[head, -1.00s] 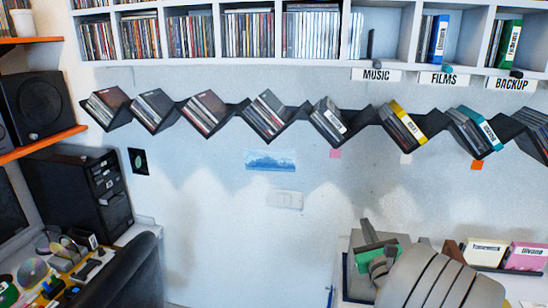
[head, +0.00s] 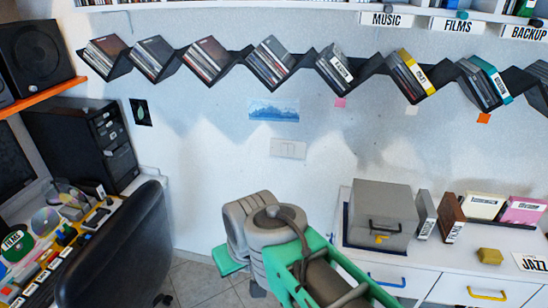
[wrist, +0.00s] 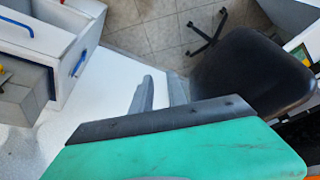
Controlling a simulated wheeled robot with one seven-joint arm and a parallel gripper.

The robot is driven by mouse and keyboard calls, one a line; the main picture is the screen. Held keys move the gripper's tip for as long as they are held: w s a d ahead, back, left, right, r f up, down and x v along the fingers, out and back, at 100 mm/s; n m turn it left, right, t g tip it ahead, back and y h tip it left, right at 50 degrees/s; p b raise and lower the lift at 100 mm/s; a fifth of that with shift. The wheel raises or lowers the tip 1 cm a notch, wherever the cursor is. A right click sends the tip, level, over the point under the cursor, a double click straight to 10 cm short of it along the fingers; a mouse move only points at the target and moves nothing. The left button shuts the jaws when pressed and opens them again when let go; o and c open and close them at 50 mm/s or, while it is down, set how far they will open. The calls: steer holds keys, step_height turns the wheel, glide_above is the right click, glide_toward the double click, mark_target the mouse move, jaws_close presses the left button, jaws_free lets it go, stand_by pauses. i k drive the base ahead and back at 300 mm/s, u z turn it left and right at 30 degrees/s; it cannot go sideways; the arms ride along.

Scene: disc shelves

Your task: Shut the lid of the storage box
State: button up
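The grey storage box (head: 382,196) stands on the white cabinet at the right of the head view. Its lid appears to lie down over the box; I cannot tell whether a small gap is left. A dark handle and a yellow latch (head: 381,239) are on its front. My gripper (wrist: 161,88) shows in the wrist view with two grey fingers apart and nothing between them. It is away from the box, over the floor side near the black chair. In the head view my arm hides most of the gripper.
The white cabinet (head: 440,284) has drawers with blue and yellow handles. Disc cases and a small yellow block (head: 489,256) stand right of the box. A black chair (head: 120,250) and a cluttered desk are at the left. Tiled floor (head: 195,284) lies between.

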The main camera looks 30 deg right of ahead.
mark_target(385, 208)
steer(key=z, duration=1.5)
steer(key=k, duration=0.7)
steer(key=u, duration=1.05)
steer(key=i, duration=0.5)
steer(key=u, duration=0.05)
